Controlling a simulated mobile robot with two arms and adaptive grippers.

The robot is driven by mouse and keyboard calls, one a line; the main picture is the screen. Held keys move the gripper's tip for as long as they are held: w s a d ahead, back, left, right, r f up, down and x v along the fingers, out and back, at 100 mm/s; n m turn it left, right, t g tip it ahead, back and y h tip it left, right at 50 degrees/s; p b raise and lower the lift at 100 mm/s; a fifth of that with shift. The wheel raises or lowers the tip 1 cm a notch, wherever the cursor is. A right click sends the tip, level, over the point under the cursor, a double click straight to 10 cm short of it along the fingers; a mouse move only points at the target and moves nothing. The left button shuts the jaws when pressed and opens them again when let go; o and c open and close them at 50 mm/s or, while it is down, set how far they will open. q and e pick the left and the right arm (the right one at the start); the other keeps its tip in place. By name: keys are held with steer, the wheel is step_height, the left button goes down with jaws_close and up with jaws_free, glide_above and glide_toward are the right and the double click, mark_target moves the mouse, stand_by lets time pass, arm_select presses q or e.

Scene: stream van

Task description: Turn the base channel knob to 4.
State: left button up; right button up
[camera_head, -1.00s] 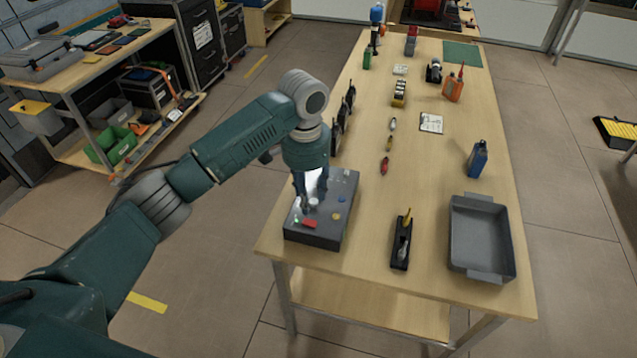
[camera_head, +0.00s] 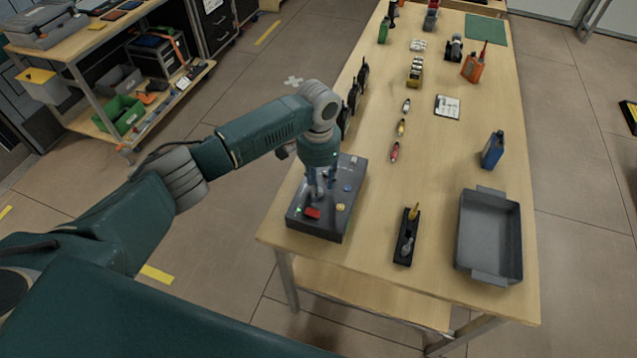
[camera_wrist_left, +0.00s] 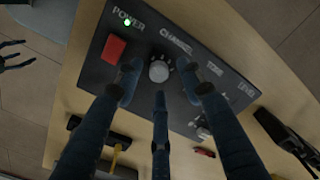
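The dark grey base unit (camera_head: 325,229) lies on the near left corner of the table. In the left wrist view its panel (camera_wrist_left: 185,103) reads POWER, CHANNEL, TONE and LEVEL. The channel knob (camera_wrist_left: 159,71) is light grey and round, with small numbers around it; its setting is too small to tell. My left gripper (camera_head: 318,192) points down over the unit. In the wrist view its three fingers (camera_wrist_left: 163,86) are spread around the knob with gaps showing, so it looks open. Touch cannot be told.
The red power switch (camera_wrist_left: 114,49) and a lit green light (camera_wrist_left: 127,22) are beside the channel knob. A black holder (camera_head: 405,246) and a grey tray (camera_head: 487,238) stand to the right. Dark upright items (camera_head: 352,98) stand behind the unit. Bare tabletop lies between.

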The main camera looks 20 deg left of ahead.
arm_select(q)
steer(key=shift+s+f, duration=0.1)
steer(key=shift+f, duration=0.4)
jaws_close()
arm_select(e)
steer(key=shift+w+d+r, duration=0.1)
steer(key=shift+w+r, duration=0.05)
steer(key=shift+w, duration=0.2)
